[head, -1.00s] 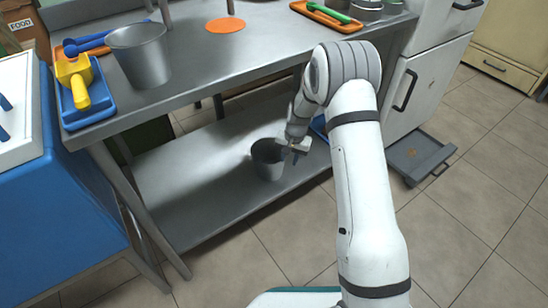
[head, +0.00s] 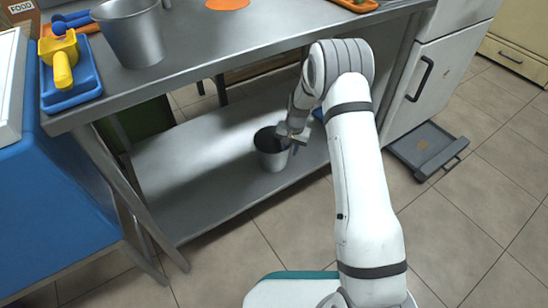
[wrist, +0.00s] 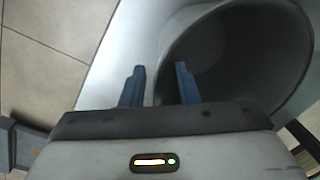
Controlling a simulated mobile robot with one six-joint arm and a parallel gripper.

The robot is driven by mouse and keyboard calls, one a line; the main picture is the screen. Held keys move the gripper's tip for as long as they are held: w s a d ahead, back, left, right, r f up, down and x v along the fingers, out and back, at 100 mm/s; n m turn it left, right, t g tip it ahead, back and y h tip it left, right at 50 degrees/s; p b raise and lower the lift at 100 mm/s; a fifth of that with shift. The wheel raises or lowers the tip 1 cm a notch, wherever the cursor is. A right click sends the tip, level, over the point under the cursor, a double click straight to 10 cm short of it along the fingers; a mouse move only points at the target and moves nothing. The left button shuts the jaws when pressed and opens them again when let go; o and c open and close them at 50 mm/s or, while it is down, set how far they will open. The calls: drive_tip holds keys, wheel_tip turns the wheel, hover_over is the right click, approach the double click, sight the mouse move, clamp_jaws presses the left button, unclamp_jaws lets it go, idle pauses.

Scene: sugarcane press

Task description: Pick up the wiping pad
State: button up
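I cannot pick out the wiping pad for certain in either view. My gripper (head: 285,141) is at the grey metal bucket (head: 270,158) on the lower shelf; the bucket fills the right of the wrist view (wrist: 236,50). In the wrist view my gripper (wrist: 160,75) is open, with a gap between its two dark blue fingers. The left finger lies outside the bucket's rim and the right finger overlaps the dark inside. A bit of blue shows behind my arm on the lower shelf (head: 318,114), mostly hidden.
The steel table (head: 190,85) overhangs the lower shelf (head: 195,170). On top are a larger bucket (head: 132,32), a blue tray (head: 75,88) with a yellow scoop (head: 62,68), and an orange round piece (head: 228,3). A grey drawer (head: 425,150) juts out at the right.

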wheel_tip(320, 180, down, 2)
drive_tip(key=shift+w+a+f+b, duration=0.1)
drive_tip(key=shift+f+b, duration=0.15)
drive_tip(key=shift+b, duration=0.1)
drive_tip(key=shift+r, duration=0.1)
drive_tip(key=shift+c, duration=0.3)
clamp_jaws()
